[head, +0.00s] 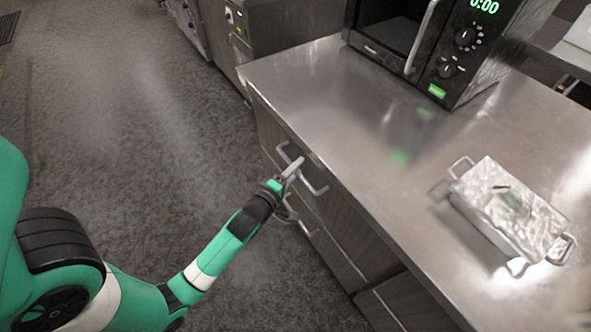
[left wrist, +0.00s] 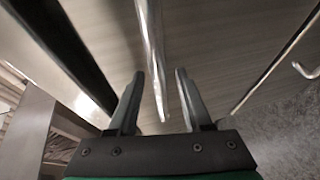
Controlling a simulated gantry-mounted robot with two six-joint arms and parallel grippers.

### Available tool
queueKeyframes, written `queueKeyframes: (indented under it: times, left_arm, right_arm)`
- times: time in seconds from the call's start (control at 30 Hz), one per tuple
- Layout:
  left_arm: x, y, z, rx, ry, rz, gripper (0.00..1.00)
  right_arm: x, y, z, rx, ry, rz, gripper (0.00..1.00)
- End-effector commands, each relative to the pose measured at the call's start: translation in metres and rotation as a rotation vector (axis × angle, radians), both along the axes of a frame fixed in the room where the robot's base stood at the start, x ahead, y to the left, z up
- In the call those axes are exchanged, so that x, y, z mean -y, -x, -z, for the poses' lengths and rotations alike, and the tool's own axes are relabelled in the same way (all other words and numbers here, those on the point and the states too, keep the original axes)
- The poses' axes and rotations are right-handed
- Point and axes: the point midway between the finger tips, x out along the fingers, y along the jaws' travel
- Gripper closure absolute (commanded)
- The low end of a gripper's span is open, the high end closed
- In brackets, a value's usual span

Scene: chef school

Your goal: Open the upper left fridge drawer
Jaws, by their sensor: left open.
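The upper left drawer (head: 266,130) is in the side of the steel counter, under its top edge, and looks closed. Its bar handle (head: 318,190) is partly covered by my gripper in the head view. My left gripper (head: 294,168) is at this handle. In the left wrist view, my left gripper (left wrist: 155,98) is open, and a metal handle bar (left wrist: 152,50) runs between its two fingers. I cannot tell whether the fingers touch it. My right gripper is not in view.
Another handle (head: 308,231) is on the drawer below. On the steel countertop (head: 340,105) stand a microwave (head: 425,45) at the back and a metal pan (head: 510,208) with two handles at the right. The floor (head: 130,120) left of the counter is clear.

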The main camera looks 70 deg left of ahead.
Motion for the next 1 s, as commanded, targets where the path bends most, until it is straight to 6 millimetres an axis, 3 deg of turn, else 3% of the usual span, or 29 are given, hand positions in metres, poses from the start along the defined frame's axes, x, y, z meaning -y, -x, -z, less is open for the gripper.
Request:
queueKeyframes:
  times: [0.13, 0.4, 1.0]
  left_arm:
    - [0.0002, 0.0002, -0.0003, 0.000, 0.000, 0.000, 0.52]
    - [0.0004, 0.0003, -0.0004, 0.000, 0.000, 0.000, 1.00]
    - [0.0005, 0.0003, -0.0006, 0.001, -0.001, 0.000, 1.00]
  right_arm:
    - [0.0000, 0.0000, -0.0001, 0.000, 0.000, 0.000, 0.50]
    - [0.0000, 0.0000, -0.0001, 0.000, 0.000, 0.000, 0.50]
    - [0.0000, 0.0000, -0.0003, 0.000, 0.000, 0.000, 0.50]
